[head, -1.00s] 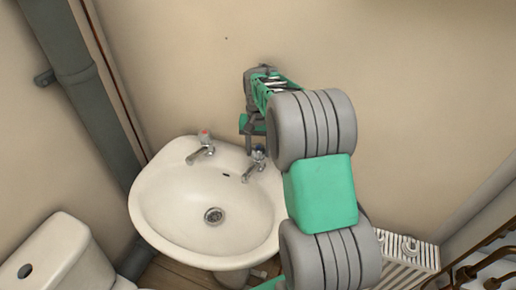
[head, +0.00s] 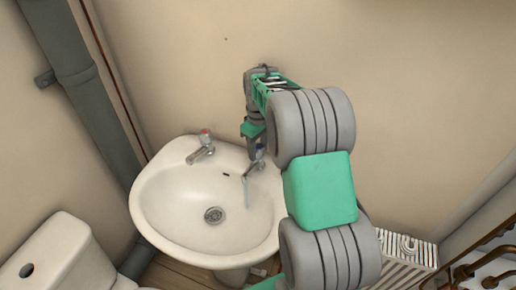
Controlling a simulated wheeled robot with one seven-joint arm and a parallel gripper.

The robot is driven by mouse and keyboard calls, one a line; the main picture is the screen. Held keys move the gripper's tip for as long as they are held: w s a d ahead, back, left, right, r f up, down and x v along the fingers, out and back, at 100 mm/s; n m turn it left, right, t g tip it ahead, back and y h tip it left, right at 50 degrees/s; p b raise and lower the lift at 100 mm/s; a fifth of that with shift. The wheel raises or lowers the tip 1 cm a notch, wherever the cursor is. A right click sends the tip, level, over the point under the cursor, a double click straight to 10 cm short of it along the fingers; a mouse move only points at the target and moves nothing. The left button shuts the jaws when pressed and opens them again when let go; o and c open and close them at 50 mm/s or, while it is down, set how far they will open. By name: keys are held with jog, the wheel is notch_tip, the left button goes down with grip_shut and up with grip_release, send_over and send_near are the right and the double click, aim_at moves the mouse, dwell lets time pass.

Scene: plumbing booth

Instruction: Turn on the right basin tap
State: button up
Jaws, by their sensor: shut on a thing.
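The white basin (head: 165,205) stands against the wall with two chrome taps on its back rim. The right basin tap (head: 255,163) has a blue-marked top, and a thin stream of water falls from its spout into the bowl. The left tap (head: 202,148) has a red-marked top and shows no water. My gripper (head: 256,146) points down at the top of the right tap and is shut on its handle. Its fingertips are small and partly hidden by my arm, so the exact grip is hard to see.
A white toilet cistern (head: 62,255) stands at the lower left. A grey pipe (head: 75,75) runs down the left corner. A white radiator (head: 408,250) and copper pipes (head: 490,255) are at the lower right. The wall above the basin is bare.

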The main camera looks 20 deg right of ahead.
aim_at(258, 147)
jog(key=n, duration=0.6)
jog(key=shift+n, duration=0.3)
dwell(0.4)
jog(key=o, duration=1.4)
jog(key=shift+r, duration=0.1)
notch_tip(258, 147, up, 8)
jog(key=shift+f, duration=0.15)
jog(key=shift+a, duration=0.1)
